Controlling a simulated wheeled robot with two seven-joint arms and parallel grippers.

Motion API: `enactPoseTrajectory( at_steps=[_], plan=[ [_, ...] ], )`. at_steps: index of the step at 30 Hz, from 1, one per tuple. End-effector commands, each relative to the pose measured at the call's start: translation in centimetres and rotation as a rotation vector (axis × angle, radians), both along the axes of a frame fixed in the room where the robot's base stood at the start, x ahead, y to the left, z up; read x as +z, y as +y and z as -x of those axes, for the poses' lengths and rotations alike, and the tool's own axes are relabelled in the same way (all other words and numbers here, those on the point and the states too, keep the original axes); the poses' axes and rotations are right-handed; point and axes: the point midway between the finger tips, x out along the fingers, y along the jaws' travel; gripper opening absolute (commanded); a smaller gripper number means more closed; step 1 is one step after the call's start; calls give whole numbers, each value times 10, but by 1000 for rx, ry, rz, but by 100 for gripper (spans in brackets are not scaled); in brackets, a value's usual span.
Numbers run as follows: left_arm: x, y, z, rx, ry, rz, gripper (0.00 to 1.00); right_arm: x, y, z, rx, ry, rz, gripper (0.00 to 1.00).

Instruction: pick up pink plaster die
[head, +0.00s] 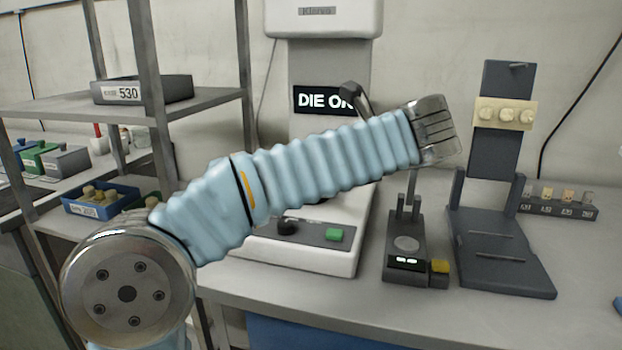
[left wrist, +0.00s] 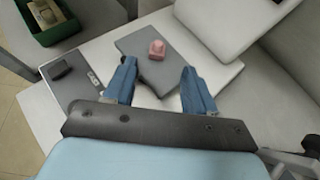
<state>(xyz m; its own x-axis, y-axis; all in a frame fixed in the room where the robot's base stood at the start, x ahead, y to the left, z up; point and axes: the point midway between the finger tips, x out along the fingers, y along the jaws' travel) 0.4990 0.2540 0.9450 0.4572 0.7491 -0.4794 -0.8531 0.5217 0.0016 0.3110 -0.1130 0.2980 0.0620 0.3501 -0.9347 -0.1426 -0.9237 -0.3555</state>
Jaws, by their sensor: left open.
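The pink plaster die (left wrist: 157,49) shows in the left wrist view as a small stepped block. It sits on a dark grey flat plate (left wrist: 210,72). My left gripper (left wrist: 158,68) is open, with its two blue fingers spread and empty. In that picture the die lies just beyond the fingertips, roughly midway between them. I cannot tell the exact height of the fingers above the plate. In the head view my left arm crosses the middle, and neither the die nor the fingers can be made out. My right gripper is in neither view.
A white press machine (head: 335,20) stands behind my arm. A small device with a display (head: 406,262) and a dark stand (head: 500,262) are on the bench. A shelf rack (head: 200,95) is at left. The left wrist view shows a green bin (left wrist: 75,30).

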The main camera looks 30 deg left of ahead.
Motion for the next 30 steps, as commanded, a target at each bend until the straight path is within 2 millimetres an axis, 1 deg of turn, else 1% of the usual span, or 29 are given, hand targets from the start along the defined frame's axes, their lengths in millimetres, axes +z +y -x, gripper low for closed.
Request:
enactPoseTrajectory(
  at_steps=[1, 8, 12, 15, 19, 24, 26, 30],
  plan=[
    [-5, 6, -3, 2, 0, 0, 55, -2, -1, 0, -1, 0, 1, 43],
    [-13, 23, -12, 3, 0, 1, 55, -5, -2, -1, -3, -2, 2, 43],
    [-21, 43, -22, 3, 0, 1, 55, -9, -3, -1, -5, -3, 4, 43],
    [-27, 53, -28, 1, 0, 1, 55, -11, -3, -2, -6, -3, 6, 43],
    [-30, 59, -32, 0, -1, 1, 55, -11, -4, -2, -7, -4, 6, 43],
    [-30, 59, -32, -1, -2, 1, 55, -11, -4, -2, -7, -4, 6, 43],
    [-30, 59, -32, -1, -2, 1, 48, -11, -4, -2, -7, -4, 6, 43],
    [-30, 58, -32, -1, -2, 1, 26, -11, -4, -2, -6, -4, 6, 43]
  ],
)
